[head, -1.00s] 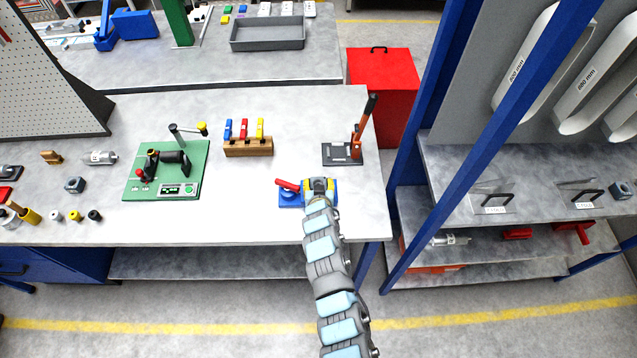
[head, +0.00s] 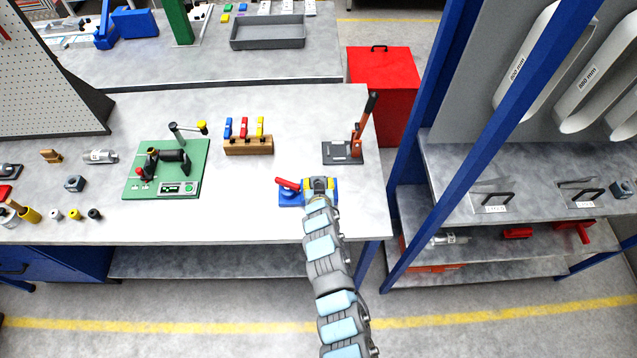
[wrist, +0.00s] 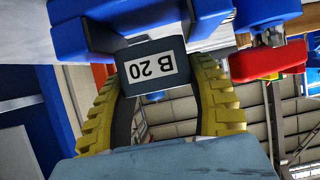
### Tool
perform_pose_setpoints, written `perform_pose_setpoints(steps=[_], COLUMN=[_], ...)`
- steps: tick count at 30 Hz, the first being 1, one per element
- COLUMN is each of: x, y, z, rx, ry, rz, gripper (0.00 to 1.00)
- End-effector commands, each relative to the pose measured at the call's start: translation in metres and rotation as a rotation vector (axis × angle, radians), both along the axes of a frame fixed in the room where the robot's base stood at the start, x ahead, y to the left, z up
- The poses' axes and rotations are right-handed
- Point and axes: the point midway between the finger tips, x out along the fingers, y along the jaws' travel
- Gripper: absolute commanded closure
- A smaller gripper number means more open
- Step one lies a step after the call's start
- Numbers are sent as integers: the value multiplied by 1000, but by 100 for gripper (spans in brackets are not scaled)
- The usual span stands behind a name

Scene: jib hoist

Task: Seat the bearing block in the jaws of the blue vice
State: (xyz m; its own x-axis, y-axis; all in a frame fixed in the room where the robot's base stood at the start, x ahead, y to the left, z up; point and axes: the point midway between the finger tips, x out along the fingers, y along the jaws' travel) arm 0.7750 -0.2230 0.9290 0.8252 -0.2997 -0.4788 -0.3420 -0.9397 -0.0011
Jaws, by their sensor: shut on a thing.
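The blue vice (head: 290,199) stands near the front right of the bench, with its red handle (head: 287,184) pointing left. My gripper (head: 320,186) is at the vice and hides part of it. In the wrist view my gripper's two yellow ribbed fingers (wrist: 160,82) are shut on the dark bearing block (wrist: 151,86), whose white label reads "B 20". Blue vice jaws (wrist: 82,38) show on both sides of the block's far end. I cannot tell whether the block touches the vice's bed. The red handle also shows in the wrist view (wrist: 268,63).
A lever press (head: 343,151) stands behind the vice. A wooden rack (head: 248,147) with coloured tools and a green fixture board (head: 150,185) are to the left. A blue upright post (head: 470,150) and shelving stand to the right. The bench between rack and vice is clear.

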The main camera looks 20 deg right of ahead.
Motion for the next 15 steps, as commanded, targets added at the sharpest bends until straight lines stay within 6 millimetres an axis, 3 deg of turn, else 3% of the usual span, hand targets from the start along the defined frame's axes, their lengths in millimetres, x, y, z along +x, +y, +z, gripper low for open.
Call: perform_pose_setpoints(steps=[15], x=[1], y=[0], z=[-5], rx=[-1], ry=[-3], rz=[1], gripper=[84])
